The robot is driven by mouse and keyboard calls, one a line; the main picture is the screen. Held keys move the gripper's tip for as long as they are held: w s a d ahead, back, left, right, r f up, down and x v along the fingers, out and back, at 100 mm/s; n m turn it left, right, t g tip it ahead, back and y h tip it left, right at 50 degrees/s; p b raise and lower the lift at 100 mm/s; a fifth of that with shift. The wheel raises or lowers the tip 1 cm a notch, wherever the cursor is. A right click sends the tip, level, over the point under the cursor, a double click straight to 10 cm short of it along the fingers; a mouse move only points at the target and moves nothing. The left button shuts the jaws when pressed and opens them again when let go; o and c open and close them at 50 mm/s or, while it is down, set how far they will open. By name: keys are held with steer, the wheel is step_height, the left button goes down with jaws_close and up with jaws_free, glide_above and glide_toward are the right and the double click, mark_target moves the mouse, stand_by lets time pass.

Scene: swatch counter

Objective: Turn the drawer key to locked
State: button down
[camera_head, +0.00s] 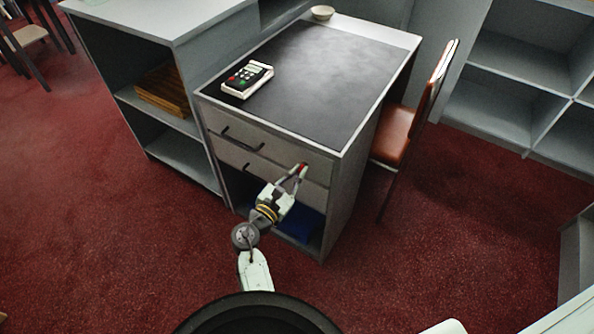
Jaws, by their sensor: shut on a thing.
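My gripper (301,168) is at the right part of the drawer fronts, near the desk's front right corner. It is shut on a small red thing (304,165), which looks like the drawer key at the upper drawer's right side. My fingers cover most of the key and its lock. The key's angle cannot be told at this size.
A card terminal (247,79) lies on the dark desktop (325,75), and a small bowl (322,12) stands at the back. A brown chair (405,125) is at the right. An open shelf unit (170,140) adjoins the left. Red carpet in front is clear.

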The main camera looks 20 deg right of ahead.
steer(key=shift+n, duration=1.5)
steer(key=c, duration=1.7)
jaws_free()
steer(key=v, duration=0.7)
steer(key=shift+s+a, duration=0.2)
